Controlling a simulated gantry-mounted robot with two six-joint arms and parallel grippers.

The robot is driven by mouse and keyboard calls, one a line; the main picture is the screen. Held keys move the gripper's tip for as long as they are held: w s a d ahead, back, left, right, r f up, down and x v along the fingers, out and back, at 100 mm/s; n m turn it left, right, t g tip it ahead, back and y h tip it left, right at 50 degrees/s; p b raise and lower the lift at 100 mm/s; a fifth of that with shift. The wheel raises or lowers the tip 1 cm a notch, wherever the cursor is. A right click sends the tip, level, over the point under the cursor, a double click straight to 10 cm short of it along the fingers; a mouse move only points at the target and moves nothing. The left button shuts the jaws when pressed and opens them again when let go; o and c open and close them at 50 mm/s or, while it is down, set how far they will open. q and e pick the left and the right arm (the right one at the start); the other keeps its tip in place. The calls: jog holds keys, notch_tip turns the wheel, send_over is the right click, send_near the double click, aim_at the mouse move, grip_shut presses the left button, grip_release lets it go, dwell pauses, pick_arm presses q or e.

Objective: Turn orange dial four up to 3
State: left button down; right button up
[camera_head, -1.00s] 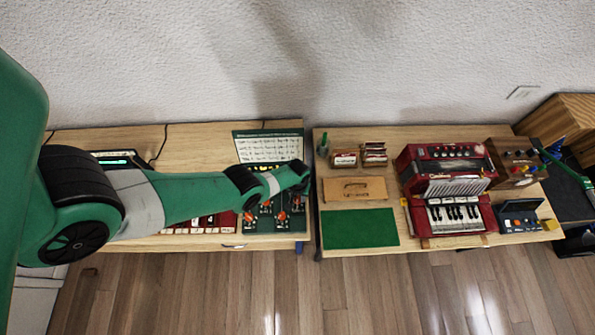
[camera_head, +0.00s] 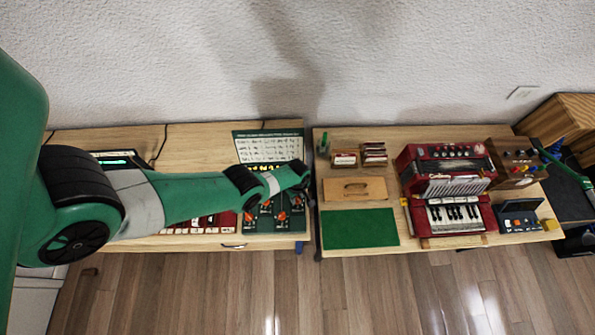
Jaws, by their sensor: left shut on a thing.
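A dark green panel (camera_head: 290,223) with several orange dials lies on the left table. One orange dial (camera_head: 281,216) shows near its middle, and another orange dial (camera_head: 248,217) shows to its left. My left gripper (camera_head: 306,198) is over the panel's right edge, shut on an orange dial there. The gripped dial and its pointer are hidden by the gripper and wrist, so its setting cannot be read. A green card with white printed rows (camera_head: 270,151) stands behind the panel.
A red keyboard (camera_head: 205,224) is partly under my left arm. Across a narrow gap, the right table holds a green mat (camera_head: 358,229), a wooden board (camera_head: 354,189), a red accordion (camera_head: 447,170) and a wooden box with knobs (camera_head: 517,163).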

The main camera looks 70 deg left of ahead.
pick_arm(q)
jog(key=shift+n, duration=0.8)
jog(key=c, duration=0.5)
grip_release()
